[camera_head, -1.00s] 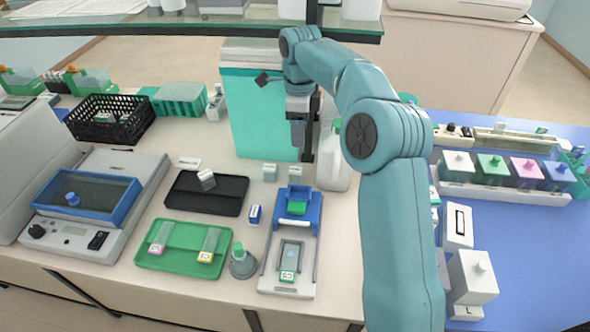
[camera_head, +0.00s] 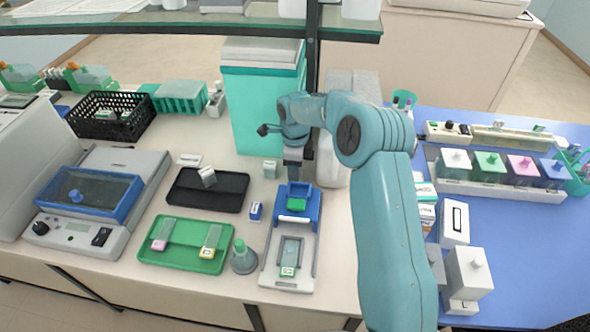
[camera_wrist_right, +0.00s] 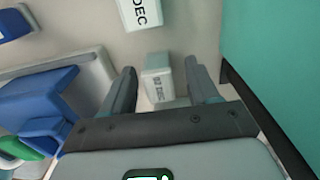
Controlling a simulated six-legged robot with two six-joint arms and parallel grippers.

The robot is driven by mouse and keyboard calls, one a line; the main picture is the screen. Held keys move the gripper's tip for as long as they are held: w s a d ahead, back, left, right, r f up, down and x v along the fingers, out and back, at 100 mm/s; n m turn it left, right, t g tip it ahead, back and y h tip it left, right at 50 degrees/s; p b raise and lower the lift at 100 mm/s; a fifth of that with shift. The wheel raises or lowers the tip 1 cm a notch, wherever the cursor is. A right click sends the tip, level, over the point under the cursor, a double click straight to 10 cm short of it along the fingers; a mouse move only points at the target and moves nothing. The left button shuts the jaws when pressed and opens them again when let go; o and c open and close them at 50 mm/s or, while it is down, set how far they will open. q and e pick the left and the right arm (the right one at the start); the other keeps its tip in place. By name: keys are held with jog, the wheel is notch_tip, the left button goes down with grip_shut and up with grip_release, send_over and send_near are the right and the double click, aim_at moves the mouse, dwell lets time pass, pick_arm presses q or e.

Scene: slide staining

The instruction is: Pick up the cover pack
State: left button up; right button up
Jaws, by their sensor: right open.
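Two small pale packs with grey-green tops and dark print ending in "DEC" stand on the bench. One pack (camera_head: 270,169) shows in the head view and as the upper pack (camera_wrist_right: 140,14) in the right wrist view. The other pack (camera_wrist_right: 157,88) lies between the fingertips in the wrist view; my gripper hides it in the head view. I cannot read which one is the cover pack by name. My right gripper (camera_head: 293,172) points down above that second pack; its fingers (camera_wrist_right: 160,88) are open on either side of it, not closed on it. My left gripper is not in view.
A blue and grey slide device (camera_head: 290,262) stands just in front of the gripper. A teal box (camera_head: 262,105) rises close behind, with a white jug (camera_head: 332,165) to the right. A black tray (camera_head: 207,190) and a small blue-white box (camera_head: 255,211) are at left.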

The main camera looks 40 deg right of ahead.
jog(key=shift+f, duration=0.25)
jog(key=shift+s, duration=0.2)
jog(key=shift+w, duration=0.15)
jog(key=c, duration=1)
jog(key=shift+c, duration=0.2)
